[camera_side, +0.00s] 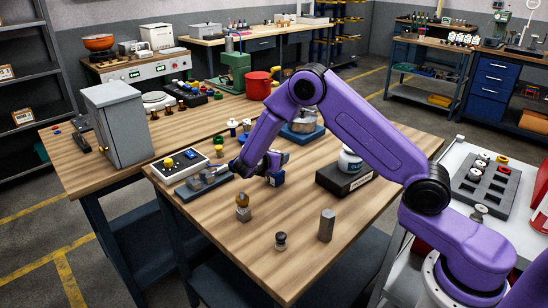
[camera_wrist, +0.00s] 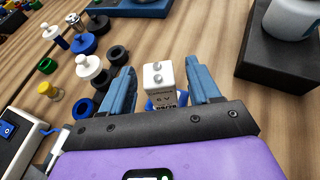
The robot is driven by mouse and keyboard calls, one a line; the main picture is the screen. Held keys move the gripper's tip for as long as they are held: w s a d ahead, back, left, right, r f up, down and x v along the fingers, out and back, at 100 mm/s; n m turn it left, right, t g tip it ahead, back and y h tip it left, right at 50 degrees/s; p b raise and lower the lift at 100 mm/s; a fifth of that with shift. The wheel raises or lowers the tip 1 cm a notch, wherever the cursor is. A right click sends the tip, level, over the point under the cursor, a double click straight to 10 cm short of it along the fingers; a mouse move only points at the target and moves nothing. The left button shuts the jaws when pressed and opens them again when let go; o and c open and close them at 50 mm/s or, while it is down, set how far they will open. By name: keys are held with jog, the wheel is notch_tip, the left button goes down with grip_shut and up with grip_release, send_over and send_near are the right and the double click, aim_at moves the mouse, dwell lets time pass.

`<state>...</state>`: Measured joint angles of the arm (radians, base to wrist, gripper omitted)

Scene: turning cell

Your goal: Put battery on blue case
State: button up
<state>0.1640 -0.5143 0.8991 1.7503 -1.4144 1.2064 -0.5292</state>
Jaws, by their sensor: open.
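Gaps show between battery and fingers. Blue patches (camera_wrist: 184,98) show at both sides of the battery's lower end; I cannot tell whether they are the blue case under it. The battery is not clearly visible there.
A black stand (camera_side: 345,178) with a white jar (camera_side: 350,161) stands to the right. Several rings and spools lie left in the wrist view. Bare wood lies between.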

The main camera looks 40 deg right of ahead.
jog(key=v, duration=1.2)
jog(key=s+r+m+g+y, duration=0.2)
jog(key=s+m+y, duration=0.3)
jog(key=s, duration=1.3)
jog(key=s+r+m+g+y, duration=0.2)
jog(key=s+y, duration=0.5)
jog(key=s, duration=1.1)
jog(key=m+g, duration=0.1)
jog(key=m, duration=0.1)
jog(key=shift+s+a+r+m+y, duration=0.3)
jog(key=shift+s+m+y, duration=0.05)
jog(key=shift+m+y, duration=0.05)
